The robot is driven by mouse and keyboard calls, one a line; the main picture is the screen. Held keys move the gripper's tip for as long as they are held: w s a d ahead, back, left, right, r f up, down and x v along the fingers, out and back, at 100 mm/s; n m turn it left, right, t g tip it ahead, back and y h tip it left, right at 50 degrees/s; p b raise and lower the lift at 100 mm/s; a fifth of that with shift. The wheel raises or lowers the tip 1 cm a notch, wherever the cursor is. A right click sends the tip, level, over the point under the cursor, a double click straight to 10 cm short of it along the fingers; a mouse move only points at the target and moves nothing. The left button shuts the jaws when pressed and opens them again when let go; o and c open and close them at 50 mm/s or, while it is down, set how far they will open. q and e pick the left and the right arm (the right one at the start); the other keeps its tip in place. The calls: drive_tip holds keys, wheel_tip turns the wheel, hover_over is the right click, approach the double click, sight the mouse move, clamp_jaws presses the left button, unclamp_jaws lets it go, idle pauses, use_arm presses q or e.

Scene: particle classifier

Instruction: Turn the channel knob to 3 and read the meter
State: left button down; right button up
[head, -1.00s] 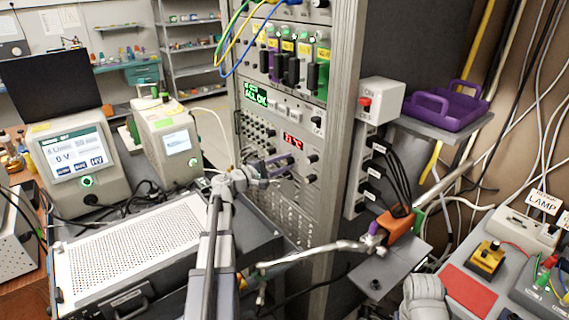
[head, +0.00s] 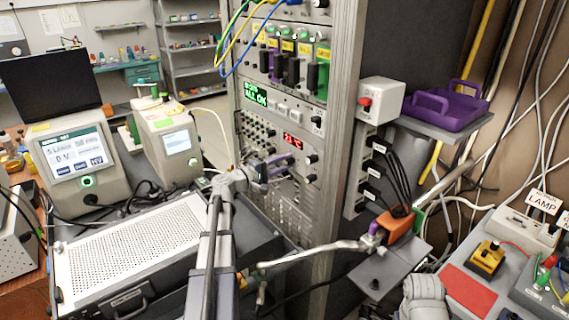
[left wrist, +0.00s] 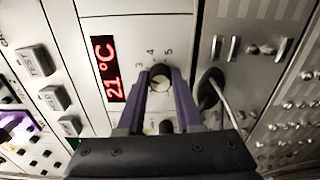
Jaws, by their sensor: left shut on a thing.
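My left gripper (head: 274,166) is at the front of the tall rack in the head view. In the left wrist view, its purple fingers (left wrist: 159,88) are shut on the dark round channel knob (left wrist: 159,74). The numerals 3, 4 and 5 show around the knob's upper side. A pale mark shows on the knob face, but I cannot tell exactly which numeral it points to. The red-lit meter (left wrist: 108,68) beside the knob reads 21 °C and also shows in the head view (head: 292,142). The gripper hides the knob in the head view.
Yellow and blue cables hang at the rack's top, above a green display (head: 255,94). A perforated grey instrument (head: 135,250) stands left of my arm. A purple tray (head: 450,105) and an orange block (head: 398,226) sit on shelves to the right.

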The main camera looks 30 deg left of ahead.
use_arm(q)
drive_tip(key=c, duration=0.6)
unclamp_jaws()
drive_tip(key=shift+v, duration=3.95)
